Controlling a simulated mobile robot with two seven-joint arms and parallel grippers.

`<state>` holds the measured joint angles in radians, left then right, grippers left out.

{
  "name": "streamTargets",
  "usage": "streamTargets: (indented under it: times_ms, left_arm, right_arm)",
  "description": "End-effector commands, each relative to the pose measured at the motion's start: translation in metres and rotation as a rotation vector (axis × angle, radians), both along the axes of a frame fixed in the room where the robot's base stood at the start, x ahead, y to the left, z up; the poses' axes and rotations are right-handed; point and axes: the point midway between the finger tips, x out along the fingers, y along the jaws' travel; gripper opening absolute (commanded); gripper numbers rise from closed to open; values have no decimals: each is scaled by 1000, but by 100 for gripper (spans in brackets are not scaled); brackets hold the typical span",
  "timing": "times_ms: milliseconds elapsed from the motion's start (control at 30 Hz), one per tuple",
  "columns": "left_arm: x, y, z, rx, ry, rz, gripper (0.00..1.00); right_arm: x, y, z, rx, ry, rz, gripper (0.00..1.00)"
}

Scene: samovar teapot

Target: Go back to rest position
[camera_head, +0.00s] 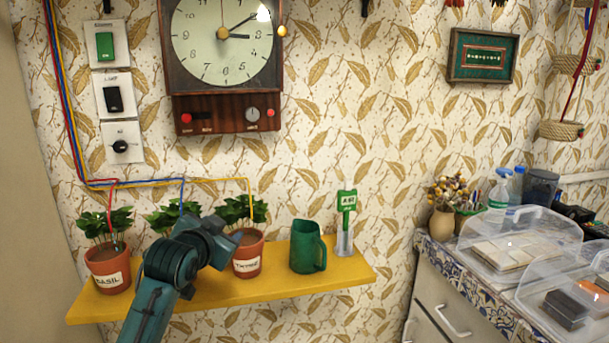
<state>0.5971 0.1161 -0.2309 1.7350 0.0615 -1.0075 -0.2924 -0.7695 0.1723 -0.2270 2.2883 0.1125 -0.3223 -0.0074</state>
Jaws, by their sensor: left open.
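My left gripper (230,243) is in front of the yellow shelf in the head view, with its arm coming up from the lower left. It is open, and I see nothing held in it. Its fingers point right and overlap the left edge of the potted plant labelled thyme (247,262) in the picture; I cannot tell if they touch. My arm hides most of a middle plant (172,214), of which only leaves show. My right gripper is not in view.
A wall clock (223,42) hangs above. A counter with clear-lidded boxes (522,238) stands right.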

Motion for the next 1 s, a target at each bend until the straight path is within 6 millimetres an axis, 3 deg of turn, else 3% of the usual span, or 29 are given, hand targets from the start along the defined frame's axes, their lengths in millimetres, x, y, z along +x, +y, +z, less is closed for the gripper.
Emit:
streamTargets:
  times_ms: [33, 100, 300, 400, 600, 1000]
  left_arm:
    - [-17, -3, -36, -27, 25, -10, 50]
    - [-40, -7, -74, -69, 44, -22, 50]
    - [-123, -19, -161, -206, 101, -45, 50]
    - [-171, -23, -192, -279, 131, -47, 50]
    - [-251, -29, -221, -401, 176, -39, 50]
    - [-344, -32, -228, -554, 230, -5, 50]
  right_arm:
    - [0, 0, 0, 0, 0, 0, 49]
    - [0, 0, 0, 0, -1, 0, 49]
    - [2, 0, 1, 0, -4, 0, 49]
    - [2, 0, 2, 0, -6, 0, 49]
    - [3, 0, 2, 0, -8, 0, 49]
    - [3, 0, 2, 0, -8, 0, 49]
